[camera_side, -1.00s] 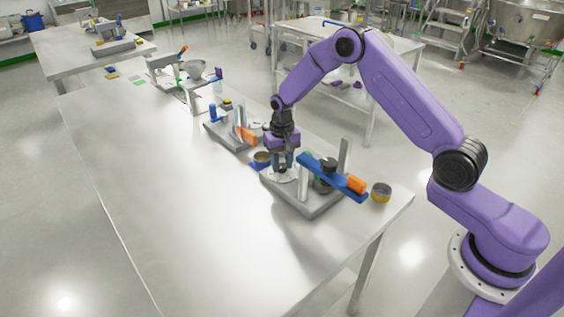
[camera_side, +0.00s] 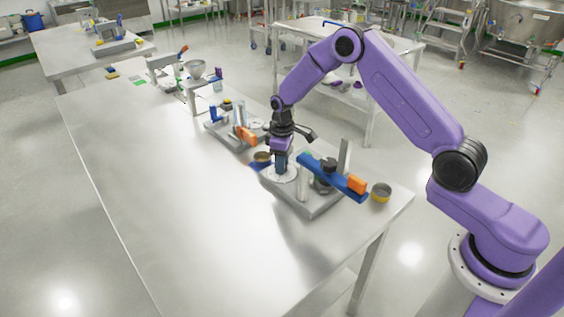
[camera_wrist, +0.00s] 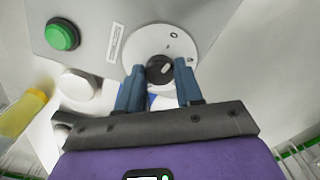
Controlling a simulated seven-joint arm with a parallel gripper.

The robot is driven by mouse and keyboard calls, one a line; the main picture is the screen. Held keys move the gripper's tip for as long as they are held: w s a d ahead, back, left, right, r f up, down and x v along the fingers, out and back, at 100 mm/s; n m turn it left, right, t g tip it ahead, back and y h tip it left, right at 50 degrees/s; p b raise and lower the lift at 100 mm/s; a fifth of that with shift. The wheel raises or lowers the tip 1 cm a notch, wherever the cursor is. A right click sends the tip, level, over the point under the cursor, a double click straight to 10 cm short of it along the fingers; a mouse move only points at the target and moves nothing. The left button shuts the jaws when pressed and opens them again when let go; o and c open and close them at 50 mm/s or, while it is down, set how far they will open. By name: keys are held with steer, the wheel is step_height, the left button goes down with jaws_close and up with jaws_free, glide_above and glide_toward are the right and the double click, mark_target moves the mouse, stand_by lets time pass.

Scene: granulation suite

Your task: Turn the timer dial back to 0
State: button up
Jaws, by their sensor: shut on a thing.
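The timer dial is a black knob with a light pointer mark (camera_wrist: 159,69) at the middle of a white round face (camera_wrist: 143,42) with small dark marks. In the side view the white face (camera_side: 276,176) lies on the near grey fixture, under my gripper. My gripper (camera_wrist: 157,80) points down with its two blue fingers on either side of the knob, closed on it. It also shows in the side view (camera_side: 281,168), where the fingers hide the knob. Which number the pointer meets cannot be read clearly.
A green button (camera_wrist: 62,34) and a white round knob (camera_wrist: 77,84) sit beside the dial. On the same fixture, a blue bar with an orange end (camera_side: 332,176) lies close to my gripper's right. The left tabletop is clear.

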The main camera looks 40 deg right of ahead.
steer(key=shift+n, duration=1.1)
steer(key=o, duration=1)
steer(key=shift+o, duration=0.2)
step_height(320, 180, up, 18)
steer(key=shift+f, duration=0.25)
